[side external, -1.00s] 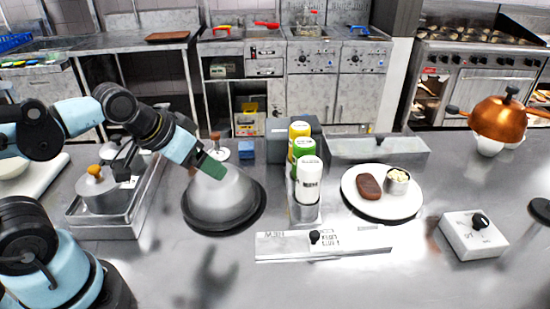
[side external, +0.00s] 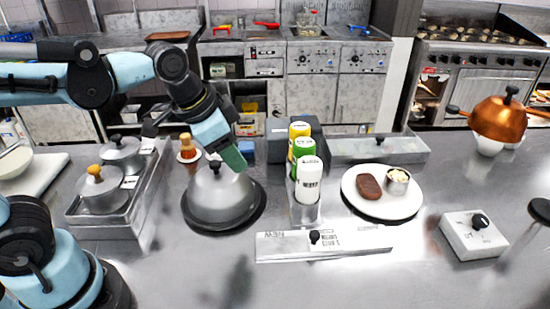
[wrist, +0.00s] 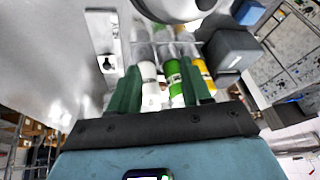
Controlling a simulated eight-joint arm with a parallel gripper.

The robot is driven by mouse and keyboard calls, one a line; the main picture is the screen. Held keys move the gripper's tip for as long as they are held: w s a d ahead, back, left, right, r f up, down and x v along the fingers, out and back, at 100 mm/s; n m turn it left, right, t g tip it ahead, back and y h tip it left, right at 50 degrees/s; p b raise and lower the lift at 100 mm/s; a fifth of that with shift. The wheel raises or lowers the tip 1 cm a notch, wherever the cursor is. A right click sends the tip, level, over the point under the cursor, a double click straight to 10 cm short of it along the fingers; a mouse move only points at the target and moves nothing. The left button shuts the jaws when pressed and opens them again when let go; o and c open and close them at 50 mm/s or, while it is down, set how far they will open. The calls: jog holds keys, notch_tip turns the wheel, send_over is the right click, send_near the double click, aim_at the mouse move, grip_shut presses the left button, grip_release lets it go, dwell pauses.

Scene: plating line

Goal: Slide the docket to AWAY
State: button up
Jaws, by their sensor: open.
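The docket (side external: 329,241) is a small white printed slip with a black knob, on a pale metal rail (side external: 285,247) at the front middle of the counter. It sits near the middle of the rail. Lettering like NEW is by the rail's left part; the right end's lettering is too small to read. The rail and knob (wrist: 105,63) also show at the left of the wrist view. My gripper (side external: 234,158) is above the grey dome, behind and left of the docket and apart from it. In the wrist view its green fingers (wrist: 162,90) are apart with nothing held.
A grey dome (side external: 212,200) stands on a dark plate below my gripper. White, green and yellow bottles (side external: 309,182) stand in a rack just behind the rail. A plate of food (side external: 383,207) and a knob box (side external: 474,236) are to the right. The counter before the rail is clear.

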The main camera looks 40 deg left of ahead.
jog(key=w+d+m+g, duration=0.3)
jog(key=w+d+m, duration=0.1)
jog(key=d+m, duration=0.4)
jog(key=m+g, duration=0.2)
jog(key=m, duration=0.3)
send_over(315, 233)
jog(key=f, duration=0.2)
jog(key=shift+y, duration=0.4)
notch_tip(315, 233, down, 11)
jog(key=shift+f, duration=0.2)
grip_shut()
